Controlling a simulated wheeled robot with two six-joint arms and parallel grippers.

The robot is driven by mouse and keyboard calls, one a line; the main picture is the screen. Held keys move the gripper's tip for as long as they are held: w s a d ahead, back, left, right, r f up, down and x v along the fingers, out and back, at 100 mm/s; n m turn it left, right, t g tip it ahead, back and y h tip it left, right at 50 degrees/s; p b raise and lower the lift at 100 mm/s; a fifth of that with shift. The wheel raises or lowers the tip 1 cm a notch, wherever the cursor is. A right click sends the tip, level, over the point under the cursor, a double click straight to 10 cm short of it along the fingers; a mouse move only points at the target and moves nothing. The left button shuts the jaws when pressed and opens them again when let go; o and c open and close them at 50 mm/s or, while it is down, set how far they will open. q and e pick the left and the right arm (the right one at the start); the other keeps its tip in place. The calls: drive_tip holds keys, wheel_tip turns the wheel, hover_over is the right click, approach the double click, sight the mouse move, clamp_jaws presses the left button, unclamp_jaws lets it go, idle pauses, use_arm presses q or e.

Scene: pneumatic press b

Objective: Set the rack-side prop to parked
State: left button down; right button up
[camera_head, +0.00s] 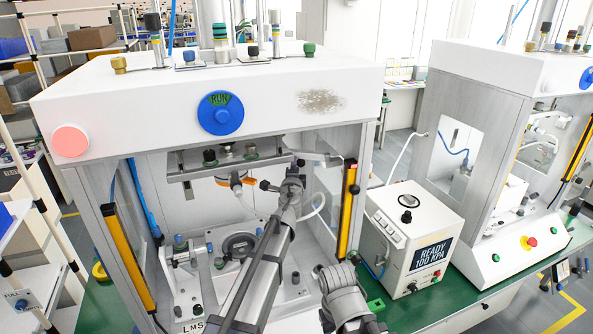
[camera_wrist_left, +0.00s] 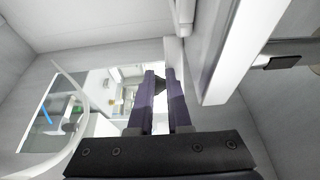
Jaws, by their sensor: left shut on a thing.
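My left arm reaches up into the white press. Its gripper (camera_head: 298,166) is under the raised platen, near the right-hand post, and its fingers are mostly hidden by the wrist in the head view. In the left wrist view the gripper (camera_wrist_left: 160,80) is shut on a small dark knob (camera_wrist_left: 160,86) between its fingertips. A grey bar (camera_head: 318,157) runs right from the fingertips in the head view; I cannot tell for sure if it is the prop. Part of my right arm shows at bottom centre, but its gripper is out of view.
The platen (camera_head: 228,163) hangs above a round fixture (camera_head: 240,246) on the press base. Yellow-black light curtains (camera_head: 128,257) (camera_head: 347,210) flank the opening. A white control box (camera_head: 413,240) reading READY 100 KPA stands to the right. A white hose (camera_head: 319,205) hangs close beside my left wrist.

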use_arm(q)
drive_tip(key=w+f+m+h, duration=0.1)
drive_tip(key=w+m+h, duration=0.2)
drive_tip(key=w, duration=0.3)
drive_tip(key=shift+g+h, duration=0.3)
drive_tip(key=shift+h, duration=0.6)
use_arm(e)
drive_tip(key=shift+w+a+f, duration=0.15)
drive_tip(key=shift+w+f, duration=0.1)
drive_tip(key=shift+w, duration=0.45)
use_arm(q)
drive_tip(key=shift+f, duration=0.1)
drive_tip(key=shift+s, duration=0.15)
